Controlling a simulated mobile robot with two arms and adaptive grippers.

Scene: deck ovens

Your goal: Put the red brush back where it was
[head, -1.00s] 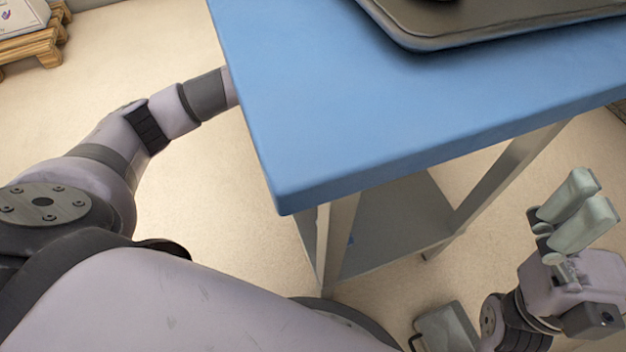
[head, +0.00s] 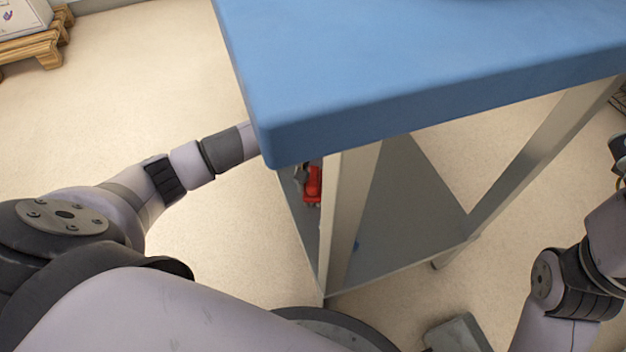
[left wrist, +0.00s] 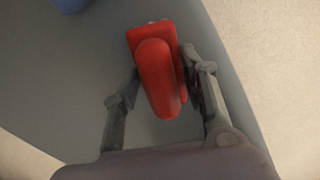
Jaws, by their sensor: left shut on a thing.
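The red brush (head: 313,184) shows under the blue tabletop, partly hidden behind a front leg of the table. My left gripper (head: 302,178) reaches in beneath the table from the left and is shut on the brush. In the left wrist view the brush (left wrist: 156,75) sits between the two fingers (left wrist: 162,62), above a grey lower shelf (left wrist: 55,95). I cannot tell whether the brush touches the shelf. My right gripper is mostly cut off at the right edge of the head view, and its fingers do not show.
The blue tabletop (head: 420,60) overhangs my left gripper, and a metal leg (head: 346,215) stands close to its right. A blue thing (left wrist: 70,4) lies on the shelf beyond the brush. A wooden pallet (head: 40,45) is far left on open floor.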

